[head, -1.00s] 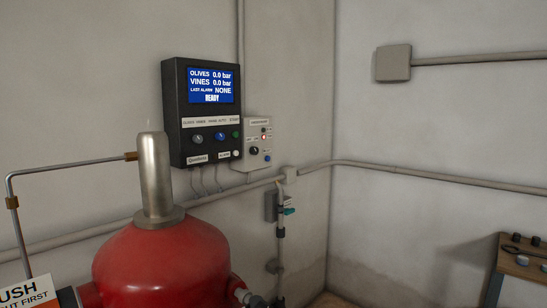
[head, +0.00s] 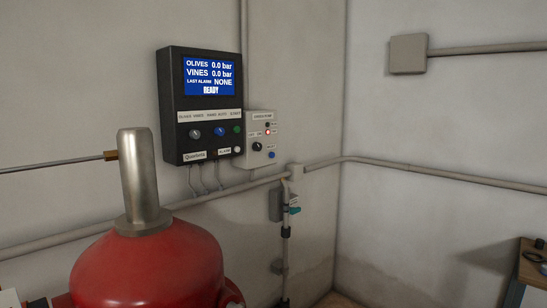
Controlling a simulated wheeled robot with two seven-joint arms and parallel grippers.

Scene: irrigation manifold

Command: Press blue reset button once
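A small light-grey control box (head: 262,140) is fixed to the wall, right of a larger black panel. A small blue button (head: 272,155) sits at its lower right, beside a black knob (head: 257,147). A red lamp (head: 267,132) glows above them. The black panel (head: 202,107) has a screen (head: 210,76) reading OLIVES 0.0 bar, VINES 0.0 bar, LAST ALARM NONE, READY. It also carries a blue knob (head: 220,131). Neither of my grippers is in view.
A red tank (head: 150,265) with a metal neck (head: 144,180) stands in front at the lower left. A conduit (head: 230,195) runs along the wall below the boxes. A valve with a teal handle (head: 294,210) hangs below them. A wooden table (head: 530,262) stands at right.

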